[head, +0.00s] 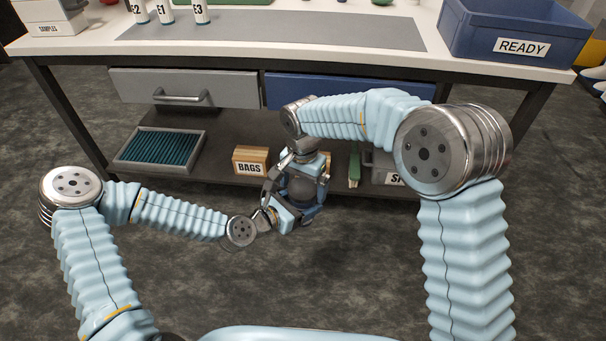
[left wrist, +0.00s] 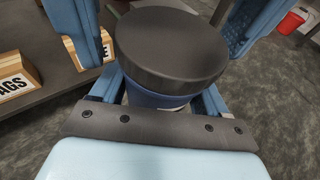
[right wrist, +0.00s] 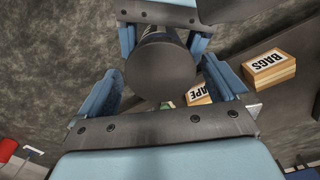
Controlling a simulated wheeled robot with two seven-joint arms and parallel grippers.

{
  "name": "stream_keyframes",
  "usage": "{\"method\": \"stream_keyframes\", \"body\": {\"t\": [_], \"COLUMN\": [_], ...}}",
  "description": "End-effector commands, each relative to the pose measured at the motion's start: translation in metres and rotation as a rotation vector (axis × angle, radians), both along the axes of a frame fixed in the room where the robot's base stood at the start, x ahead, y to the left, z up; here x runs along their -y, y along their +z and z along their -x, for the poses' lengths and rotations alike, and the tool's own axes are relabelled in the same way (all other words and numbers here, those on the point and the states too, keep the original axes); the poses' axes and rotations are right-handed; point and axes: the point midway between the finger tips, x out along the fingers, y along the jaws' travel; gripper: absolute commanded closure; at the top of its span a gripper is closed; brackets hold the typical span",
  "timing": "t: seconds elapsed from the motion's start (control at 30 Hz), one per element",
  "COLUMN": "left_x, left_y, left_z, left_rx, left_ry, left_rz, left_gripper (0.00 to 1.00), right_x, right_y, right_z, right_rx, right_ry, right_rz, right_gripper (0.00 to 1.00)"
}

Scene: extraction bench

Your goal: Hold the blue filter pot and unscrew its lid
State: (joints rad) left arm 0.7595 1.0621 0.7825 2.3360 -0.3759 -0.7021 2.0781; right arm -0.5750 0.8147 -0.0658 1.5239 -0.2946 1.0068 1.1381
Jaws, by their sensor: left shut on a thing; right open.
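The blue filter pot (left wrist: 158,101) is held upright-looking in my left gripper (head: 293,207), whose fingers close on its blue body under the lid. Its broad dark grey lid (left wrist: 172,45) is on the pot and hides most of the body. In the right wrist view the lid (right wrist: 163,70) is between the spread fingers of my right gripper (right wrist: 164,82), which is open, with gaps on both sides. In the head view both grippers crowd around the pot, in front of the bench, and hide much of it.
The bench shelf behind holds a BAGS box (head: 250,160), a teal-ribbed tray (head: 160,148) and a partly hidden grey bin. Above are a grey drawer (head: 183,88) and a blue drawer. Several white bottles and a blue READY crate (head: 520,28) stand on top. Floor in front is clear.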

Motion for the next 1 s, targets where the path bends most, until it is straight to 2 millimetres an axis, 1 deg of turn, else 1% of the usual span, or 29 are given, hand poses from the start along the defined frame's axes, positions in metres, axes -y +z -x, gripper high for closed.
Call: {"method": "stream_keyframes", "body": {"t": [0.1,0.3,0.67,0.7,0.73,0.77,0.83,1.0], "left_x": [0.0001,0.0001,-0.0001,-0.0001,-0.0002,-0.0002,-0.0003,-0.0004], "left_y": [0.0004,0.0004,0.0003,0.0003,0.0003,0.0002,0.0002,0.0001], "left_z": [-0.0001,-0.0001,-0.0002,-0.0002,-0.0003,-0.0002,-0.0003,-0.0004], "left_rx": [0.001,0.001,0.001,0.001,0.001,0.001,0.0,0.0], "left_ry": [0.0,0.0,0.001,0.001,0.001,0.001,0.001,0.002], "left_rz": [0.001,0.001,0.0,0.0,0.0,0.0,0.0,0.0], "left_gripper": [1.0,1.0,1.0,1.0,1.0,1.0,1.0,1.0], "right_x": [0.0001,0.0001,0.0003,0.0003,0.0004,0.0005,0.0011,0.0013], "right_y": [-0.0041,-0.0042,-0.0039,-0.0039,-0.0039,-0.004,-0.0041,-0.0039], "right_z": [0.0001,0.0,-0.0001,-0.0001,-0.0001,-0.0002,-0.0005,-0.0005], "right_rx": [0.0,0.0,0.0,0.0,0.0,0.0,0.0,0.0], "right_ry": [0.0,0.001,0.001,0.001,0.006,0.021,0.104,0.427], "right_rz": [0.0,0.0,0.0,0.0,0.0,0.0,0.0,-0.002], "right_gripper": [0.0,0.0,0.55,0.58,0.58,0.58,0.58,0.58]}}
